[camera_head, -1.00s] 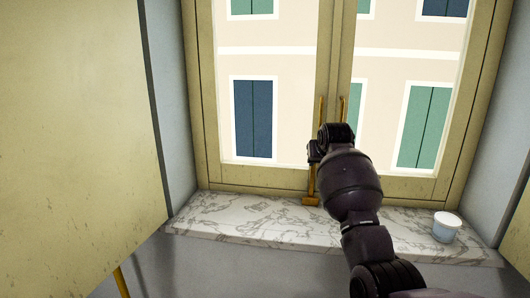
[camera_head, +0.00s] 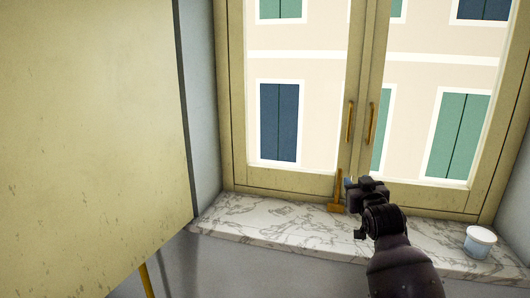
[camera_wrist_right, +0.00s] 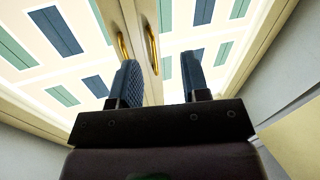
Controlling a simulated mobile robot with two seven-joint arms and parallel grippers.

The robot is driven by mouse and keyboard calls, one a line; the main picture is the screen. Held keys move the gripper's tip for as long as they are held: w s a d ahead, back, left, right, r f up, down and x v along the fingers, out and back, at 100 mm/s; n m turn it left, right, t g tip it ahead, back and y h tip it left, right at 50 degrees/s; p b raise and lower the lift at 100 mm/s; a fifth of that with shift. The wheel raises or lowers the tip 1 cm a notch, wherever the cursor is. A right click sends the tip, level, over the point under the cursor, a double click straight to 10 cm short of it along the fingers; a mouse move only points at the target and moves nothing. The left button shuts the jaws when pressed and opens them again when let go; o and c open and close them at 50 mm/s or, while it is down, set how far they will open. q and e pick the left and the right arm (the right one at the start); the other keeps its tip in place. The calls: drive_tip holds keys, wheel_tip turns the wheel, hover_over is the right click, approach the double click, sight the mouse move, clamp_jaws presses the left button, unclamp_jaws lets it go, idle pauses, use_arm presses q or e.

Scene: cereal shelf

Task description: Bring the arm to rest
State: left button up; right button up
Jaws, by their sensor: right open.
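My right arm comes in from the bottom right in the head view. Its gripper (camera_head: 352,184) is over the marble sill in front of the window, just right of a brown wooden-handled tool (camera_head: 337,193). In the right wrist view the gripper's two dark blue fingers (camera_wrist_right: 162,75) stand apart with nothing between them. They point up towards the window and its handles. In the head view it looks clear of the handles; whether it touches the tool cannot be told. My left gripper is not in view.
The window (camera_head: 360,190) is shut, with two brass handles (camera_head: 350,121) in the middle. A white tub (camera_head: 480,242) stands on the right of the marble sill (camera_head: 270,222). A large cream panel (camera_head: 90,130) fills the left. The sill's left part is clear.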

drive_tip(key=s+d+f+g, duration=0.1)
drive_tip(key=s+f+g, duration=0.2)
drive_tip(key=s+f, duration=1.4)
drive_tip(key=s+d+f+g, duration=0.2)
drive_tip(key=s+f+g, duration=0.1)
drive_tip(key=s+f, duration=1.5)
drive_tip(key=s, duration=0.6)
drive_tip(key=shift+f, duration=0.25)
